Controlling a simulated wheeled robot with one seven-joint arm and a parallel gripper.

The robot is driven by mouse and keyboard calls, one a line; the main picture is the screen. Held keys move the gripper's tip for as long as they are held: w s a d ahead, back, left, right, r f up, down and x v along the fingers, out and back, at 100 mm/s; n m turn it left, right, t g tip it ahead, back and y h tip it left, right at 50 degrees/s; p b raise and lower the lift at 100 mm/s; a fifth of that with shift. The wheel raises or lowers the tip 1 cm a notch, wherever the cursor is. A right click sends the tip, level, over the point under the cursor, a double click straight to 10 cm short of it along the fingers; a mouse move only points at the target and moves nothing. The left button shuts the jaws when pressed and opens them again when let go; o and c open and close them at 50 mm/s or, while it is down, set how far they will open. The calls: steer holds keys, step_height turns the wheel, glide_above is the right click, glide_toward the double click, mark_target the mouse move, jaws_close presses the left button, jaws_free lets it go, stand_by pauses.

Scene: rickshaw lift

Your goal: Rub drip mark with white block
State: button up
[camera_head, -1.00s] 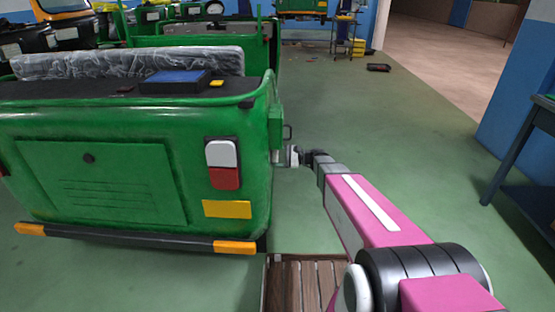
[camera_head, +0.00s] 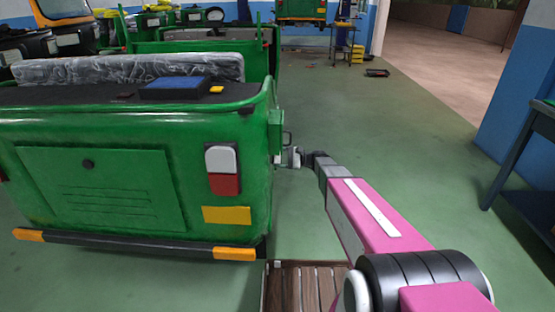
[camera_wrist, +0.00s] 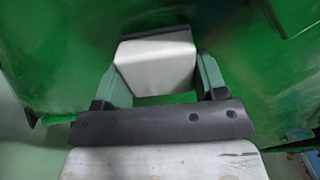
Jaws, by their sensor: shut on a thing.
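In the wrist view, my gripper (camera_wrist: 154,84) is shut on the white block (camera_wrist: 155,68), with one green-grey finger on each side of it. The block is held close against a green painted surface (camera_wrist: 55,45); I cannot tell whether it touches. No drip mark can be made out in either view.
A slatted wooden step (camera_head: 300,285) lies on the floor beside the rickshaw's rear bumper (camera_head: 130,244). A dark table (camera_head: 530,150) stands at the right. More vehicles stand at the back left. The green floor in the middle right is clear.

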steer(key=shift+s+d, duration=0.1)
steer(key=shift+d, duration=2.45)
steer(key=shift+d, duration=1.5)
